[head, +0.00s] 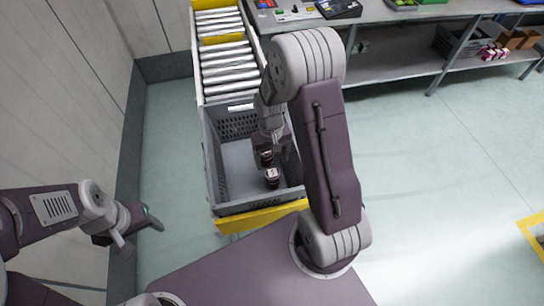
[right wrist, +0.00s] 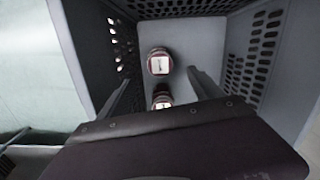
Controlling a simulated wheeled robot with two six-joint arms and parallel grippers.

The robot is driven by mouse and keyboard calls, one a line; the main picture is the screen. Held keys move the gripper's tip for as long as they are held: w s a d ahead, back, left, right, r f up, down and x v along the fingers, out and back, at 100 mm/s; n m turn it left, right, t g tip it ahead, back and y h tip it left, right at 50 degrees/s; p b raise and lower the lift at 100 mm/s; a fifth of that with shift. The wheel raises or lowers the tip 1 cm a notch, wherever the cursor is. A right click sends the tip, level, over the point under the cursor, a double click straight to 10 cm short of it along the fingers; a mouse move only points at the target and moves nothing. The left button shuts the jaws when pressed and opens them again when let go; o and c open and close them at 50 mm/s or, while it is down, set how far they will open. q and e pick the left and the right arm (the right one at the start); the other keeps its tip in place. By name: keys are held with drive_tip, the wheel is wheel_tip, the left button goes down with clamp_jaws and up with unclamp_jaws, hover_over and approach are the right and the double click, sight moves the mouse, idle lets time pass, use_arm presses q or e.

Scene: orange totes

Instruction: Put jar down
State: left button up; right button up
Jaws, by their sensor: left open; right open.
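Two small dark jars with pale lids stand in a grey crate (head: 262,205). In the head view the front jar (head: 272,177) is clear and the other jar (head: 266,158) is partly hidden by my right gripper (head: 267,150). The right wrist view shows one jar (right wrist: 159,63) beyond the fingertips and the other jar (right wrist: 161,98) between the open fingers of my right gripper (right wrist: 165,90), with a gap on each side. Its lower part is hidden by the gripper body. My left gripper (head: 140,222) is open and empty, well left of the crate.
The crate sits at the near end of a roller conveyor (head: 228,65) with a yellow end. Its perforated walls stand close around my right gripper. A grey workbench (head: 390,15) with shelves stands at the back right. A wall runs along the left. Open floor lies to the right.

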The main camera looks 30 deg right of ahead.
drive_tip(key=s+a+r+t, duration=0.1)
drive_tip(key=s+a+r, duration=0.4)
drive_tip(key=s+r, duration=0.2)
drive_tip(key=shift+s+r+n+t, duration=0.3)
drive_tip(key=shift+s, duration=0.55)
